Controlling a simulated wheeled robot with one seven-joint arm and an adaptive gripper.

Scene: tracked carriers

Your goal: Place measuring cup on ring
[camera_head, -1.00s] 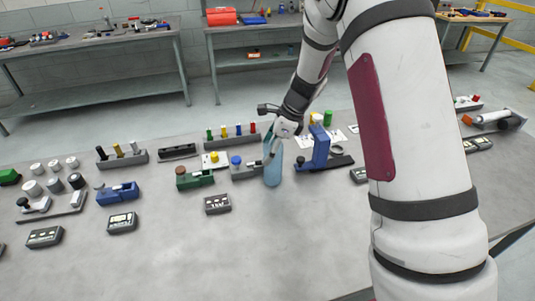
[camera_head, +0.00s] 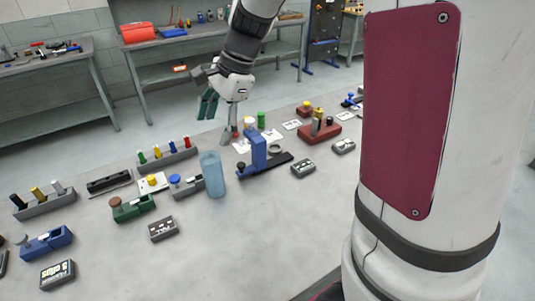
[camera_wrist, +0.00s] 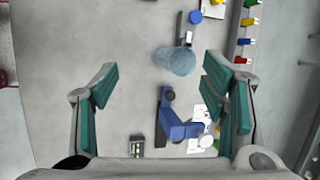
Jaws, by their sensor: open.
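The measuring cup is most likely the tall translucent blue cup (camera_head: 213,175), upright on the grey table beside a small fixture with a blue knob. The wrist view shows it from above as a round blue shape (camera_wrist: 176,61). A small grey ring (camera_head: 275,148) appears to lie on the dark base of the blue upright stand (camera_head: 258,153); this stand also shows in the wrist view (camera_wrist: 172,122). My gripper (camera_head: 218,112) is open and empty, above the table behind the cup. In the wrist view its green-padded fingers (camera_wrist: 160,100) are spread wide, with the cup beyond them.
A green fixture (camera_head: 132,207) and a dark labelled box (camera_head: 163,228) stand left of the cup. A rack of coloured pegs (camera_head: 167,157) is behind it. A red-brown fixture (camera_head: 320,132) stands to the right. The front table surface is largely clear.

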